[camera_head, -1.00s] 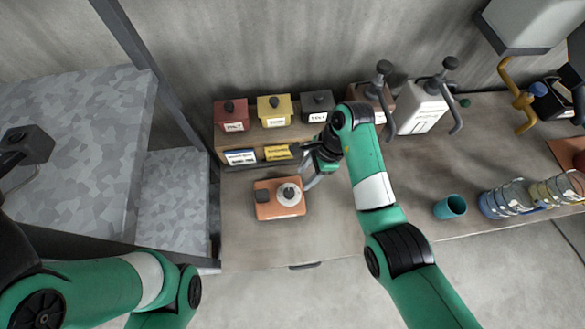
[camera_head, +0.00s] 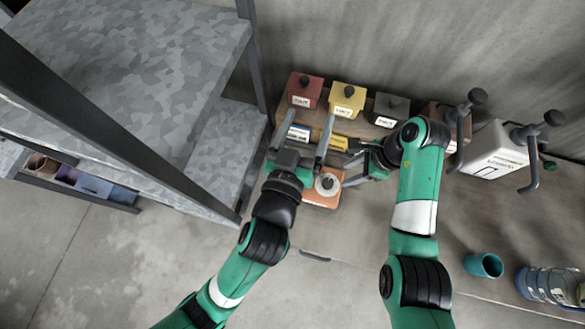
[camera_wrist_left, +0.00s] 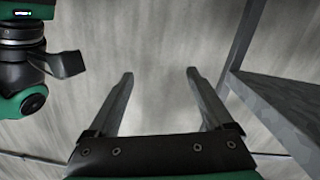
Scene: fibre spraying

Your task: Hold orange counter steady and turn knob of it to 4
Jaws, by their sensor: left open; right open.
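The orange counter (camera_head: 320,202) sits on the worktop in the head view, below the row of small boxes. Its round white knob (camera_head: 327,184) faces up; its markings are too small to read. My left gripper (camera_head: 303,134) is open and empty over the left side of the counter, its fingers pointing toward the back, and it hides part of the counter. In the left wrist view its open fingers (camera_wrist_left: 160,76) have only the grey wall before them. My right gripper (camera_head: 346,165) is open at the counter's right side; contact cannot be told.
Red (camera_head: 303,90), yellow (camera_head: 347,98) and dark grey (camera_head: 391,107) boxes stand behind the counter. A white dispenser (camera_head: 497,152) stands at right, with a teal cup (camera_head: 483,265) nearer the front edge. A grey shelf unit (camera_head: 225,150) borders the left.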

